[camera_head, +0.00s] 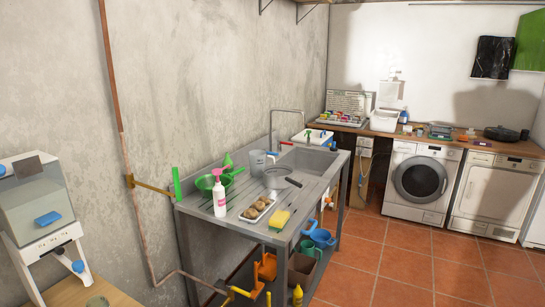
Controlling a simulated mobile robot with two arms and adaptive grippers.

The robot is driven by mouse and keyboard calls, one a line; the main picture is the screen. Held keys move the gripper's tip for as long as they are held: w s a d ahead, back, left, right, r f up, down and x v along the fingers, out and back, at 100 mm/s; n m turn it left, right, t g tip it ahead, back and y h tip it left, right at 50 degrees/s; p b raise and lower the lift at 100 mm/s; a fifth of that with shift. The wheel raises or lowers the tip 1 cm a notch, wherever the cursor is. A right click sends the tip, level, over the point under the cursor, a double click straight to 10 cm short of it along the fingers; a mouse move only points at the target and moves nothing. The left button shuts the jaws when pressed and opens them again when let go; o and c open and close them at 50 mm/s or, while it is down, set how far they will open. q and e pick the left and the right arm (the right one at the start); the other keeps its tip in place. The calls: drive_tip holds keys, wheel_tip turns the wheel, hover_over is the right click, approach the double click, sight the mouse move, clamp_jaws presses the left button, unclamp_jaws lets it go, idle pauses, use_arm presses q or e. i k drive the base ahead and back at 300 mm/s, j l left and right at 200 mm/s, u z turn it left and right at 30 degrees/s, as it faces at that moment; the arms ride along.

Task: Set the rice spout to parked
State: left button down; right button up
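A rice dispenser (40,205) stands at the left edge, with a clear grey bin in a white frame. A blue handle (47,218) is on the front of its bin. A smaller blue piece (78,266) sits lower, at the end of a light arm below the bin. I cannot tell which blue part belongs to the spout, or what position it is set to. Neither of my grippers is in view.
A metal sink table (255,231) with bowls, bottle and sponge stands in the middle. Washing machines (420,182) line the back right. The tiled floor (420,265) at right is clear.

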sight(77, 267)
drive_tip(key=u, duration=1.3)
